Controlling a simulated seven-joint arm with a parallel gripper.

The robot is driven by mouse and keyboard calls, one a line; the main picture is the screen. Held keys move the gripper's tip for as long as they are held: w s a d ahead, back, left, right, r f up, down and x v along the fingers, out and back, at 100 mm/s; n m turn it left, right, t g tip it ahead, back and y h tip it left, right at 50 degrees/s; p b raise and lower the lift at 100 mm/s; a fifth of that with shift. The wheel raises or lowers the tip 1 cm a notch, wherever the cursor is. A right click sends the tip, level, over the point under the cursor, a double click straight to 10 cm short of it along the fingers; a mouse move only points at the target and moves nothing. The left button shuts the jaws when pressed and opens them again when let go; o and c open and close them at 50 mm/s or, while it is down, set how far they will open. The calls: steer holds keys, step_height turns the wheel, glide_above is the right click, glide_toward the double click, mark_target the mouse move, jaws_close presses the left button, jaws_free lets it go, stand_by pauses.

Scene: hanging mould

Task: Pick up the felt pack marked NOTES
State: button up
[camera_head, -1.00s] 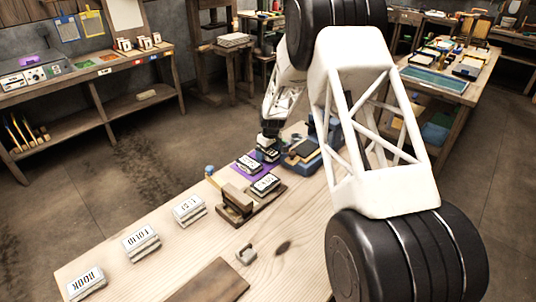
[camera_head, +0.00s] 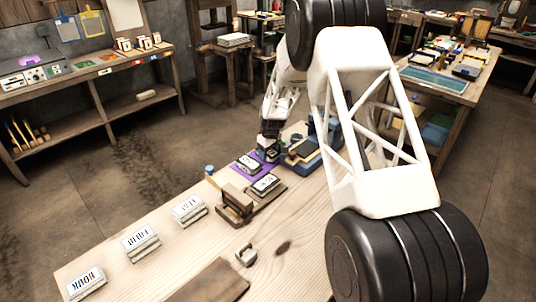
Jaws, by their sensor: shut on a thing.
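My gripper (camera_head: 268,143) is small and far down the long wooden table, partly blended with my arm above it. It is shut on a small pack (camera_head: 266,155) at the far edge of a purple mat; its label is not readable. Another pack with a white label (camera_head: 249,164) lies on the mat, just nearer than my gripper. One more labelled pack (camera_head: 266,183) sits on a wooden block. I cannot tell by reading which pack is marked NOTES. Three white-labelled packs, the near one (camera_head: 87,281), the middle one (camera_head: 140,240) and the far one (camera_head: 188,210), lie along the left table edge.
A blue-framed device (camera_head: 308,152) stands close right of my gripper. A brown wooden stand (camera_head: 234,204) and a small metal piece (camera_head: 246,255) are nearer. A brown board (camera_head: 208,283) lies at the front. The table surface between the left packs and the board is clear.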

steer(key=shift+r, duration=0.1)
steer(key=shift+r, duration=4.9)
steer(key=shift+d, duration=0.1)
